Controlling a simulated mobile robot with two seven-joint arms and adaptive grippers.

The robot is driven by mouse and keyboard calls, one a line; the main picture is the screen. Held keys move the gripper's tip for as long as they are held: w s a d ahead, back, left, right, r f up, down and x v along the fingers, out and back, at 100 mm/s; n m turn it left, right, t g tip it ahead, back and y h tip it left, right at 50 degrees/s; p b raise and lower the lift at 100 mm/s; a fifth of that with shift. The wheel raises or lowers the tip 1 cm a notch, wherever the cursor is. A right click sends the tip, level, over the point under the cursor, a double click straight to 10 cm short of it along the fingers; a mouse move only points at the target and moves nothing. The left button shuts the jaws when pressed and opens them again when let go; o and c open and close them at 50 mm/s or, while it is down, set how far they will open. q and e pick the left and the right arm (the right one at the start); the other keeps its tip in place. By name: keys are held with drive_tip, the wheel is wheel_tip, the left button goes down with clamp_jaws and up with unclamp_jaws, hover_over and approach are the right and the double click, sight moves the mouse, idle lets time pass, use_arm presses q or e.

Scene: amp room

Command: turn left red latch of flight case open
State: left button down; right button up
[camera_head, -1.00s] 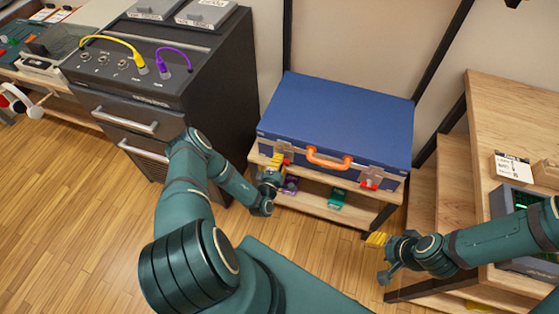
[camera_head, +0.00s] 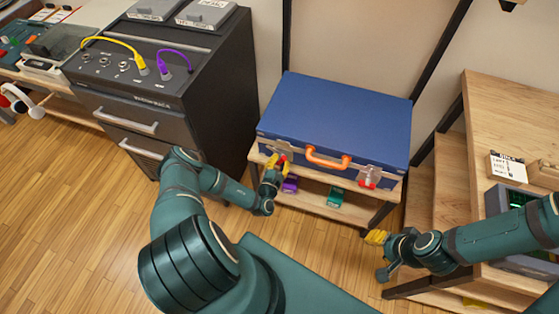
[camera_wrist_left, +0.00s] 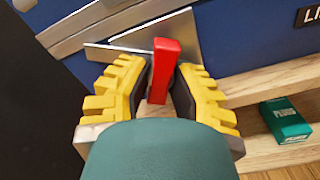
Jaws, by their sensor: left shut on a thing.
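The blue flight case (camera_head: 338,115) sits closed on a wooden shelf unit, with an orange handle (camera_head: 328,158) on its front. My left gripper (camera_head: 278,164) is at the left red latch. In the left wrist view the red latch (camera_wrist_left: 163,68) stands between the yellow fingers of the left gripper (camera_wrist_left: 160,92), in front of its metal plate (camera_wrist_left: 128,42). The left gripper is shut on it. The right red latch (camera_head: 368,182) is on the case's front right. My right gripper (camera_head: 377,238) is well away from the case at lower right; its finger opening is unclear.
A dark cabinet (camera_head: 190,90) with cables stands left of the case. A wooden desk (camera_head: 500,120) with steps is at the right. Small purple (camera_head: 290,184) and green (camera_head: 335,197) boxes lie on the lower shelf. The wooden floor in front is open.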

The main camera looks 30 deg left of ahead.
use_arm(q)
drive_tip(key=n, duration=0.5)
drive_tip(key=shift+w+d+n, duration=0.1)
drive_tip(key=shift+n, duration=0.3)
idle(0.4)
drive_tip(key=c, duration=0.9)
unclamp_jaws()
drive_tip(key=shift+o, duration=0.2)
drive_tip(key=v, duration=1.2)
